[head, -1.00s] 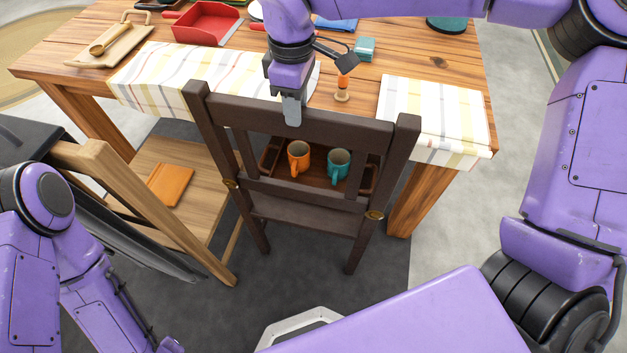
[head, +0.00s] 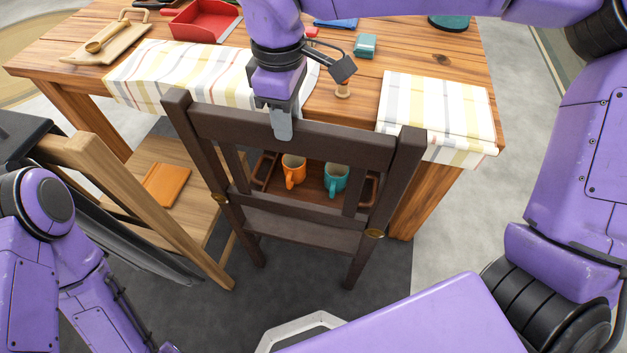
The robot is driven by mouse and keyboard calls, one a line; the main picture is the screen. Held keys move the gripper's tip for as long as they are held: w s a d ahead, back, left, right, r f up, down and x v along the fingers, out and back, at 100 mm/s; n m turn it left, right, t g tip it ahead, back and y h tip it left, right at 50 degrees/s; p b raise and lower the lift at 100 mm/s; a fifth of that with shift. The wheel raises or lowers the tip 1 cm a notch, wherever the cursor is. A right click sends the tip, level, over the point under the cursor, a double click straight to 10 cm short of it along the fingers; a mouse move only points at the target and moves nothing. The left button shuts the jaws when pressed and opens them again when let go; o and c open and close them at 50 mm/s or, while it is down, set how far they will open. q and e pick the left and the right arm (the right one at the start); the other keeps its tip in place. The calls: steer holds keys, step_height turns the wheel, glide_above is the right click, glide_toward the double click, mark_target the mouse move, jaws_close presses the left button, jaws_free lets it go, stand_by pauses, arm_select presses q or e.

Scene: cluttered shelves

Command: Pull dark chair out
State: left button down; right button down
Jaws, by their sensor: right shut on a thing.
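The dark chair (head: 340,146) stands in front of the wooden table, its back towards me. My right gripper (head: 282,126) comes down from above and is shut on the chair's top rail, left of its middle. The far finger is hidden behind the rail. A tray with an orange mug (head: 293,170) and a teal mug (head: 336,178) shows through the open chair back, at seat level. My left arm shows at the lower left, but its gripper is outside the view.
The wooden table (head: 430,62) holds striped cloths (head: 437,112), a red dustpan-like tray (head: 205,20) and a cutting board (head: 108,45). A light wooden chair (head: 150,215) with an orange book stands close on the left. Grey floor is open at right.

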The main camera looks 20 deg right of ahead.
steer(key=shift+s+a+f+b, duration=0.15)
steer(key=shift+s+a+b, duration=0.5)
steer(key=shift+s, duration=0.3)
steer(key=shift+s+a+f+b, duration=0.15)
steer(key=shift+s+a+b, duration=0.45)
steer(key=shift+s, duration=0.3)
steer(key=c, duration=0.8)
jaws_free()
steer(key=shift+r, duration=0.1)
steer(key=shift+w, duration=0.1)
steer(key=shift+r, duration=0.15)
step_height(320, 180, up, 7)
steer(key=p, duration=0.4)
